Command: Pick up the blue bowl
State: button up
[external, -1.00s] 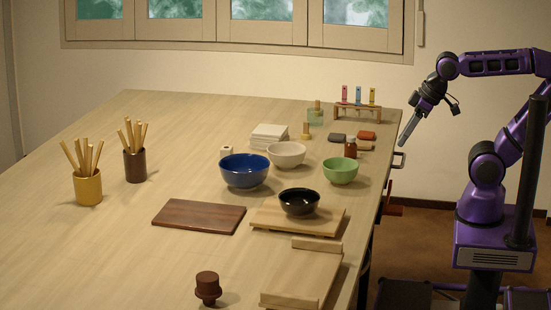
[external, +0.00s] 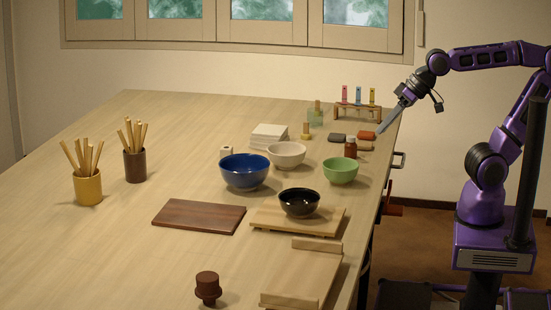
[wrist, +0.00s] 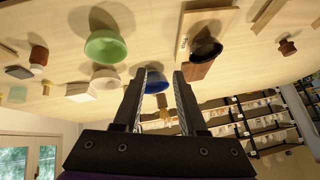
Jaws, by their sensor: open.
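The blue bowl (external: 244,171) stands upright on the table in the external view, left of the cream bowl (external: 286,154). My gripper (external: 383,129) is over the table's right edge, well to the right of the blue bowl and apart from it. In the wrist view the two fingers of my gripper (wrist: 160,84) are spread with nothing held between them. The blue bowl (wrist: 156,80) shows beyond the fingertips, partly hidden by the left finger. The view is tipped, with the table at the top.
A green bowl (external: 340,170) stands between my gripper and the blue bowl. A black bowl (external: 299,202) sits on a wooden board (external: 265,218). A brown bottle (external: 350,147) and small blocks are near the right edge.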

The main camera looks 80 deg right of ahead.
jog(key=w+f+m+t+y+b, duration=0.1)
jog(key=w+f+m+t, duration=0.2)
jog(key=w, duration=0.9)
jog(key=w+f+m+y+b, duration=0.1)
jog(key=w+f+m, duration=0.35)
jog(key=w, duration=0.85)
jog(key=w+d+r+n+t+h, duration=0.25)
jog(key=d+r, duration=0.25)
jog(key=r, duration=0.7)
jog(key=w+d+r+n+t+h, duration=0.2)
jog(key=d+r+n+t+h, duration=0.15)
jog(key=r, duration=0.75)
jog(key=w+d+r+n+t+h, duration=0.25)
jog(key=d+r, duration=0.25)
jog(key=r, duration=0.7)
jog(key=w+d+n+h+b, duration=0.1)
jog(key=w+d+n+h, duration=0.1)
jog(key=w+d+n, duration=0.5)
jog(key=g+y+p, duration=0.2)
jog(key=g+y, duration=0.4)
jog(key=y, duration=0.5)
send_near(248, 174)
jog(key=shift+n, duration=0.3)
jog(key=b+x, duration=0.1)
jog(key=x, duration=0.3)
jog(key=shift+w, duration=0.1)
jog(key=shift+x, duration=2.9)
jog(key=shift+d, duration=0.1)
